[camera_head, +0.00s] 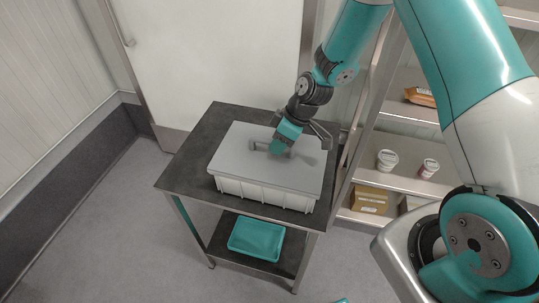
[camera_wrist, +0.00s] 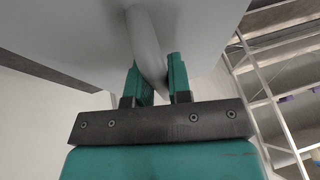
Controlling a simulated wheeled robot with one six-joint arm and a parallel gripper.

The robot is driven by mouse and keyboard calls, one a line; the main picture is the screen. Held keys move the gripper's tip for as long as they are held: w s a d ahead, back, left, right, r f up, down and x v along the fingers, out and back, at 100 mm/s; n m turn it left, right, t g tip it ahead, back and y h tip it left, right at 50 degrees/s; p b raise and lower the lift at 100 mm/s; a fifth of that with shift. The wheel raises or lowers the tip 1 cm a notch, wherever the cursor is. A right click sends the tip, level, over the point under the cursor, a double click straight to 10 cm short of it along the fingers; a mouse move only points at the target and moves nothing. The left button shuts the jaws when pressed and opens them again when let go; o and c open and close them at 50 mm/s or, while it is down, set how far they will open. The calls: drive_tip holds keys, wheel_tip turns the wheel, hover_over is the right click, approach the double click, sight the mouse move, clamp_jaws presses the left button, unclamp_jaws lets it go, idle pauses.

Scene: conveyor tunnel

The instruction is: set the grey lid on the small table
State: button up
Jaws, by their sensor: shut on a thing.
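The grey lid (camera_head: 240,158) covers the top of a white ribbed crate (camera_head: 262,192). The crate stands on the small dark-topped table (camera_head: 192,152). My gripper (camera_head: 279,147) is over the lid and shut on its raised handle. In the wrist view the two teal fingers of my gripper (camera_wrist: 155,82) stand on either side of the grey handle (camera_wrist: 146,45), with the lid's pale surface (camera_wrist: 75,30) beyond. I cannot tell whether the lid rests fully on the crate or is slightly raised. The crate's inside is hidden.
A teal tray (camera_head: 256,239) lies on the table's lower shelf. Shelving with tubs (camera_head: 387,160) and a cardboard box (camera_head: 369,200) stands close on the right. A white door (camera_head: 215,60) is behind the table. Bare table top shows mainly along the left and back. The floor at left is clear.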

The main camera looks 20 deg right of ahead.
clamp_jaws()
drive_tip(key=shift+r, duration=0.15)
drive_tip(key=shift+r+p, duration=1)
drive_tip(key=shift+r, duration=0.35)
drive_tip(key=shift+r+p, duration=0.45)
drive_tip(key=shift+r, duration=0.35)
drive_tip(key=shift+f, duration=0.1)
